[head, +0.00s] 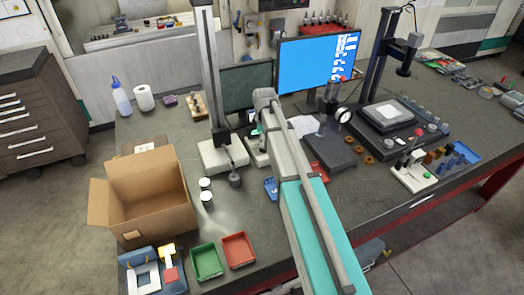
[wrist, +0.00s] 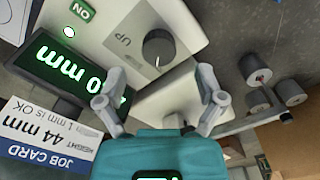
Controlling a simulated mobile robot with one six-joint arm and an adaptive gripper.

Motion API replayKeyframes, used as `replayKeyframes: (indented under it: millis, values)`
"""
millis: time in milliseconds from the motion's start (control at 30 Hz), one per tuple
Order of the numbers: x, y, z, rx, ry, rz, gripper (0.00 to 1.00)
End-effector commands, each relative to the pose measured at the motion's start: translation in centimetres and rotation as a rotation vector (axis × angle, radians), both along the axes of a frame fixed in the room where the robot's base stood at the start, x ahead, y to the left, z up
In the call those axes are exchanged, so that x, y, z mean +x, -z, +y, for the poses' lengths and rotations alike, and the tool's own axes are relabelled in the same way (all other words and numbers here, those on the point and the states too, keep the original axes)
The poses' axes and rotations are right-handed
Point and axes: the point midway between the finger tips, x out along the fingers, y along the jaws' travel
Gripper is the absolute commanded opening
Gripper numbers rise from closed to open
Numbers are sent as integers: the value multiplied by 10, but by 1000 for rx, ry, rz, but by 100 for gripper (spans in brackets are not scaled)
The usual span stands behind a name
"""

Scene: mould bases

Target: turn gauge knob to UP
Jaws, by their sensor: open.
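In the wrist view the gauge's round dark knob (wrist: 158,47) sits on a light housing (wrist: 105,22). A pale mark on the knob is at its lower edge in the picture, while the printed UP label (wrist: 123,42) is to its left. The lit green display (wrist: 65,72) reads a value ending in "0 mm", partly covered by a finger. My gripper (wrist: 160,80) is open and empty, its fingers apart below the knob in the picture, with no visible contact. In the head view my arm hides most of the gauge (head: 258,152) and my gripper.
A job card (wrist: 50,140) reads height 44 mm, with 1 mm marked OK. Grey cylinders (wrist: 290,92) stand to the right in the wrist view. In the head view a tall column stand (head: 222,155) is beside the gauge, and an open cardboard box (head: 150,190) is further left.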

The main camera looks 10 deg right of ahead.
Motion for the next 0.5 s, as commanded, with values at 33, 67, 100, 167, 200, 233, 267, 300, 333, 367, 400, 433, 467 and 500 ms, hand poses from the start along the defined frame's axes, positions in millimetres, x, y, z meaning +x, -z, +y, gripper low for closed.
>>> replayKeyframes:
  millis: [33, 67, 100, 167, 200, 233, 267, 300, 333, 367, 400, 433, 467, 500]
  values:
    - [0, 8, 0, 0, 0, 0, 87]
    - [0, 11, 0, 0, 0, 0, 87]
    - [0, 14, 0, 0, 0, 0, 87]
    - [0, 18, 0, 0, 0, 0, 87]
    - [0, 21, 0, 0, 0, 0, 87]
    - [0, 23, 0, 0, 0, 0, 87]
    - [0, 25, 0, 0, 0, 0, 87]
    - [0, 28, 0, 0, 0, 0, 87]
    - [0, 30, 0, 0, 0, 0, 87]
    - [0, 31, 0, 0, 0, 0, 87]
    - [0, 33, 0, 0, 0, 0, 87]
    - [0, 34, 0, 0, 0, 0, 87]
    - [0, 35, 0, 0, 0, 0, 87]
    - [0, 36, 0, 0, 0, 0, 87]
